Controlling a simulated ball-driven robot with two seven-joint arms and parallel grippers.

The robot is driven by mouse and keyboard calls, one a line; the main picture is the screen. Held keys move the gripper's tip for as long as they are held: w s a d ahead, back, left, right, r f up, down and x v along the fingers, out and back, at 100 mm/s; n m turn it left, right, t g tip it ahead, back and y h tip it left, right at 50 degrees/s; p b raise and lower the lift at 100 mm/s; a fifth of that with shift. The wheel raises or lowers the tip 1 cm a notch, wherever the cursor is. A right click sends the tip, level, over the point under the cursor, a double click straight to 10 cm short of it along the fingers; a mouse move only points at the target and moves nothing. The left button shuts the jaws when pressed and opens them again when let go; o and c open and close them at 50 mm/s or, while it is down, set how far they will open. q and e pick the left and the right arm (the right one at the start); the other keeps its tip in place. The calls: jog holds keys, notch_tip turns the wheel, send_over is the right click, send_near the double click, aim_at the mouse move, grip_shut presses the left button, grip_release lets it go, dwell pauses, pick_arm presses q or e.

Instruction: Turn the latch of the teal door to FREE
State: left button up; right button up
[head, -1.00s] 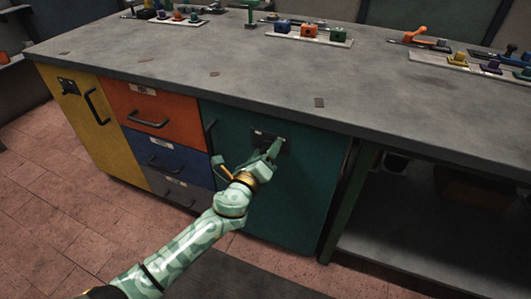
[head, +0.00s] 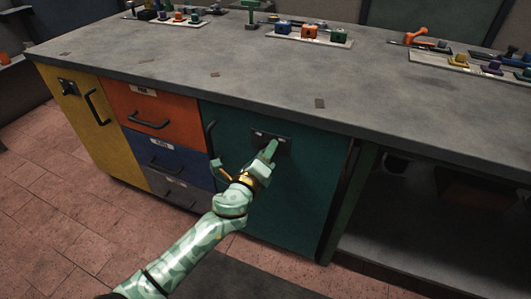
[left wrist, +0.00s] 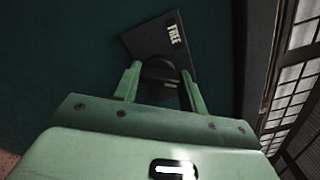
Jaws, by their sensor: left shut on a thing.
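The teal door (head: 302,190) is the right-hand front of the workbench and stands closed. Its dark latch plate (head: 286,143) is near the top of the door, partly hidden by my gripper. In the left wrist view the plate (left wrist: 150,38) carries the word FREE at its right side, and the dark latch knob (left wrist: 160,72) lies between my fingers. My left gripper (head: 270,150) is at the plate. In the left wrist view the left gripper (left wrist: 162,82) is shut on the knob, one finger on each side. My right gripper is not in view.
The teal door's black handle (head: 211,138) is at its left edge. Orange (head: 150,110), blue and grey drawers and a yellow door (head: 85,125) are to the left. An open shelf bay (head: 430,225) is at right. Trays of coloured parts (head: 310,38) stand on the benchtop.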

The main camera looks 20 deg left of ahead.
pick_arm(q)
jog(key=shift+a+f+n+p, duration=0.1)
jog(key=shift+n+p, duration=0.85)
jog(key=shift+n, duration=3.1)
jog(key=shift+f+n+p, duration=0.1)
jog(key=shift+n+p, duration=0.85)
jog(key=shift+n, duration=3.1)
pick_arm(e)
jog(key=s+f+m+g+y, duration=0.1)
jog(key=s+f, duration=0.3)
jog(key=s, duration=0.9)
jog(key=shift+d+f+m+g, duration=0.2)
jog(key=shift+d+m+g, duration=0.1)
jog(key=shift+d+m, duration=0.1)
pick_arm(q)
jog(key=o, duration=1)
jog(key=shift+r, duration=0.1)
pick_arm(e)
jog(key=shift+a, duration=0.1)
